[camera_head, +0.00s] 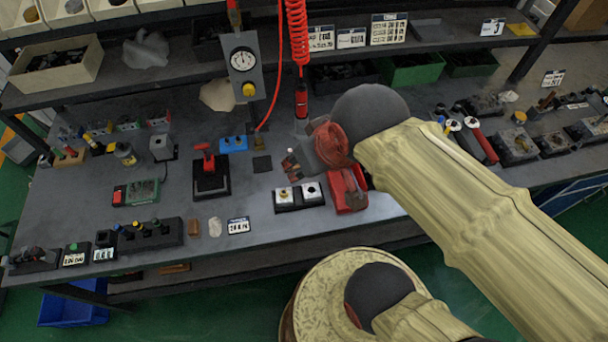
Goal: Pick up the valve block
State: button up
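Several valve-like blocks lie on the grey workbench (262,225), and I cannot tell which one is the task's valve block. A black block with two pale round fittings (298,197) sits near the bench's front middle. A blue block with dark knobs (233,144) sits further back to the left. A long black block with several knobs (148,236) is at the front left. A grey metal block (515,146) is on the right. My gripper (291,163) is above the bench, behind the black block in the picture. It is small and partly hidden by my wrist, and its opening is unclear.
A red tray (348,188) is right of the black block, partly behind my arm. A red-handled device (210,170) stands left. A red coiled hose (297,35) and a gauge (243,62) hang above.

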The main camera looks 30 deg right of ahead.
aim_at(310, 192)
jog(key=k+j+z, duration=0.3)
jog(key=k, duration=0.15)
jog(key=k+j+z, duration=0.1)
jog(key=k+z, duration=0.2)
jog(key=k, duration=0.2)
